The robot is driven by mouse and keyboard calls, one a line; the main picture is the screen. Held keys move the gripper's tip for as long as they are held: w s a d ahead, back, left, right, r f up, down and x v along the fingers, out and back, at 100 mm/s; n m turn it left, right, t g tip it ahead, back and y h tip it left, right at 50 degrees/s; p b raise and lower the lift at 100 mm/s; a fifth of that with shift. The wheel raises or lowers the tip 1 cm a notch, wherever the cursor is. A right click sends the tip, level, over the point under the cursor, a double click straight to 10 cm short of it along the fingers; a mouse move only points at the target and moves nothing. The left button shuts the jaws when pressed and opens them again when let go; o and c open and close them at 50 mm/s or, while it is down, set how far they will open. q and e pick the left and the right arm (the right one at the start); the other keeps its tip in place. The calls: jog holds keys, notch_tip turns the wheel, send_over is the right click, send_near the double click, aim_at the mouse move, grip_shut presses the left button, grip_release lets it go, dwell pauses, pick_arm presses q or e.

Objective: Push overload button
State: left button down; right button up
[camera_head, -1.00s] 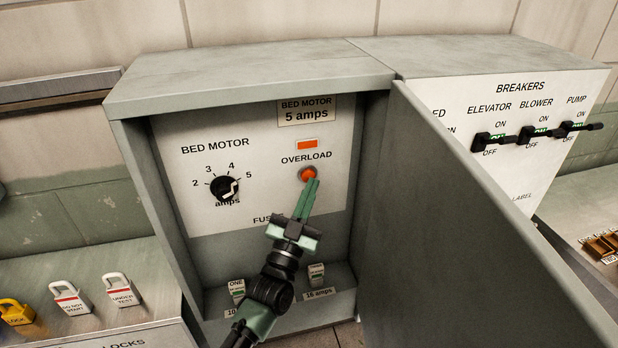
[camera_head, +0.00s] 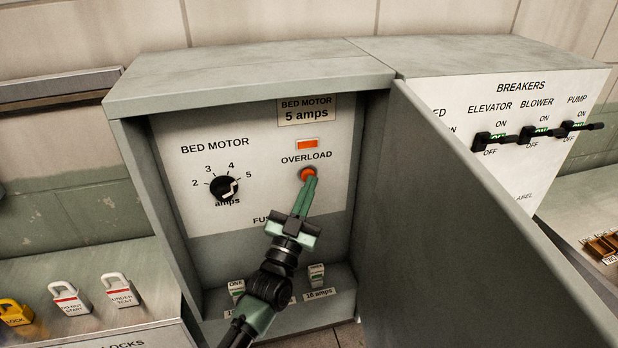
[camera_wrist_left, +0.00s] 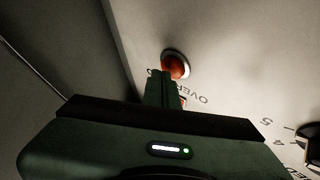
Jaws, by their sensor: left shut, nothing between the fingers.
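The overload button (camera_head: 307,174) is a round orange-red button on the white panel inside the open grey cabinet, below the word OVERLOAD and an orange rectangular indicator (camera_head: 307,144). My left gripper (camera_head: 312,182) is shut and empty, its green fingertips at the lower edge of the button in the head view. In the left wrist view the red button (camera_wrist_left: 175,65) with its pale ring shows just beyond the fingertips (camera_wrist_left: 163,74). I cannot tell whether they touch it or whether it is pressed in. My right gripper is not in view.
A black bed motor dial (camera_head: 224,188) sits left of the button. The open cabinet door (camera_head: 440,220) stands close on the right. Two fuses, one being (camera_head: 316,276), stand on the cabinet floor below. Breaker levers (camera_head: 535,134) are farther right, padlocks (camera_head: 70,299) at lower left.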

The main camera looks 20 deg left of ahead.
pick_arm(q)
jog(key=shift+w+a, duration=0.1)
jog(key=shift+w, duration=0.1)
jog(key=shift+s, duration=0.15)
dwell(0.4)
jog(key=shift+s+d+p, duration=0.35)
jog(key=shift+s+d, duration=0.15)
jog(key=shift+s, duration=0.15)
jog(key=s+d+p, duration=0.1)
jog(key=s, duration=0.1)
jog(key=s+d+p, duration=0.1)
jog(key=s, duration=0.1)
jog(key=shift+d, duration=0.4)
jog(key=shift+f, duration=0.15)
dwell(0.4)
